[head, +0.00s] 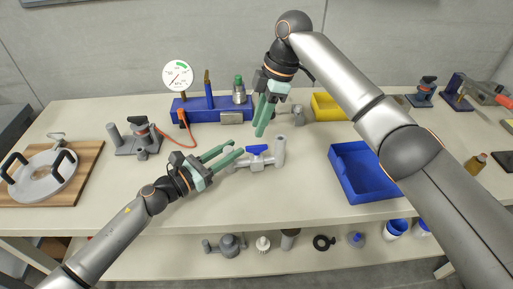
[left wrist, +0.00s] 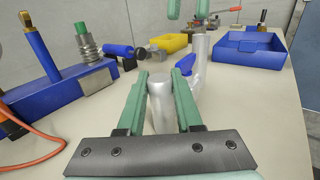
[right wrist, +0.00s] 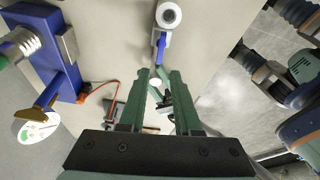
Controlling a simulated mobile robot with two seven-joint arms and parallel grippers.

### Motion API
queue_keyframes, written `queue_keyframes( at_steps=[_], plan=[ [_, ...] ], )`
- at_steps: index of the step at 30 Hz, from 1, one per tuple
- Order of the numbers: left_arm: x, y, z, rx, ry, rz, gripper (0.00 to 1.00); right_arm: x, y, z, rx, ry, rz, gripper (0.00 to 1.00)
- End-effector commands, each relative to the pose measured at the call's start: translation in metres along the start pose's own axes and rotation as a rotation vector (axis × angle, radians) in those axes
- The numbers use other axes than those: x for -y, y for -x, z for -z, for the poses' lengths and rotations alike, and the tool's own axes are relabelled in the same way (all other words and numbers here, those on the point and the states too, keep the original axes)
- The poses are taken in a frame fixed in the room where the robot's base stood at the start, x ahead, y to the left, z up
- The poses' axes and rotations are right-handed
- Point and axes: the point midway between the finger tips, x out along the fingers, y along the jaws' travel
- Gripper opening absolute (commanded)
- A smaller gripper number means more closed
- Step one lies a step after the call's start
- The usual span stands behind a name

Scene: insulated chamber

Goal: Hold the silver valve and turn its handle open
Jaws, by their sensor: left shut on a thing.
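The silver valve (head: 279,152) is near the middle of the table, with an upright pipe at its right end and a blue handle (head: 257,149) on top. My left gripper (head: 238,148) is shut on the valve's left end; in the left wrist view the silver cylinder (left wrist: 160,108) is between its fingers. The handle (left wrist: 186,64) shows just beyond, partly hidden by a finger. My right gripper (head: 263,120) is above and behind the valve, fingers pointing down, open and empty. In the right wrist view the blue handle (right wrist: 161,46) lies beyond its fingertips, not between them.
A blue rack (head: 190,104) with a gauge (head: 177,76) stands behind. A blue bin (head: 343,180) is to the right and a yellow bin (head: 326,108) behind it. The table front is clear.

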Motion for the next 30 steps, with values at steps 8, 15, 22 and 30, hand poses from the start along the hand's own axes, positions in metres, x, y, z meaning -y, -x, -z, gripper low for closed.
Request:
queue_keyframes(
  at_steps=[8, 15, 22, 30],
  plan=[
    [0.0016, 0.0021, 0.0105, -0.018, 0.004, 0.001, 0.00, 0.0000, -0.0010, -0.0003, 0.000, 0.000, 0.000, 0.32],
    [0.0009, 0.0011, 0.0058, -0.010, 0.003, 0.000, 0.59, -0.0001, -0.0008, -0.0004, 0.000, 0.000, 0.000, 0.32],
    [0.0006, 0.0006, 0.0034, -0.006, 0.002, 0.000, 0.69, -0.0001, -0.0006, -0.0004, 0.000, 0.000, 0.000, 0.32],
    [0.0003, 0.0058, 0.0041, -0.006, 0.001, -0.001, 0.69, -0.0001, -0.0013, -0.0007, 0.000, 0.000, 0.000, 0.32]
  ],
)
